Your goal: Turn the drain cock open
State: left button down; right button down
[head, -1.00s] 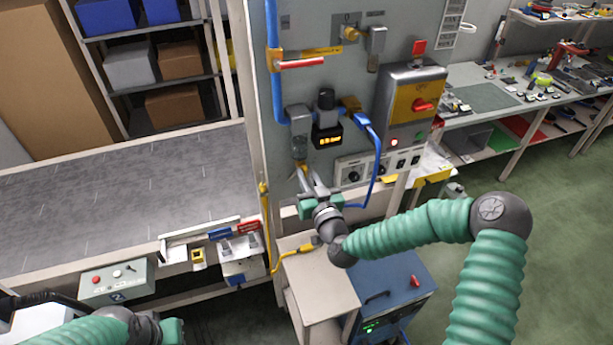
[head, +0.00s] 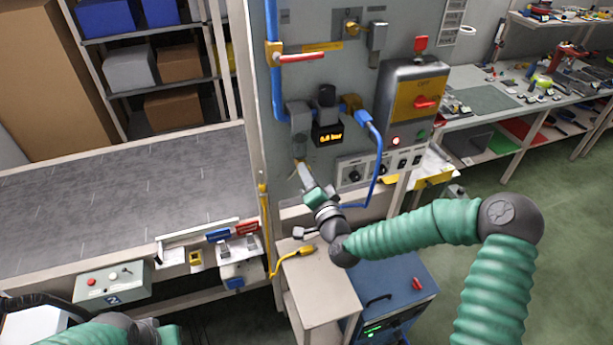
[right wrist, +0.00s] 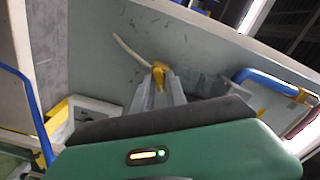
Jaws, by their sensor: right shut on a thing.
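The drain cock shows in the right wrist view as a small yellow piece (right wrist: 158,72) between my fingertips, with a thin pale tube running from it to the upper left. My right gripper (right wrist: 160,86) is shut on it. In the head view my right gripper (head: 301,172) reaches up to the panel just below the grey filter unit (head: 300,118); the cock itself is mostly hidden there by the fingers. Part of my left arm's end (head: 168,332) shows at the bottom left edge, and its fingers are out of frame.
The panel (head: 280,60) carries a lit pressure readout (head: 328,136), a red-handled valve (head: 300,57), a blue hose (head: 376,165) and a switch box (head: 408,100). A beige cabinet (head: 318,285) stands below my right gripper. The conveyor (head: 120,200) is at left.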

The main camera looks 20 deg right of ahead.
jog(key=m+b, duration=0.1)
jog(key=m, duration=0.5)
jog(key=shift+d+f, duration=0.1)
jog(key=shift+f, duration=0.05)
jog(key=shift+m, duration=0.3)
jog(key=c, duration=1.5)
grip_release()
jog(key=shift+d, duration=0.1)
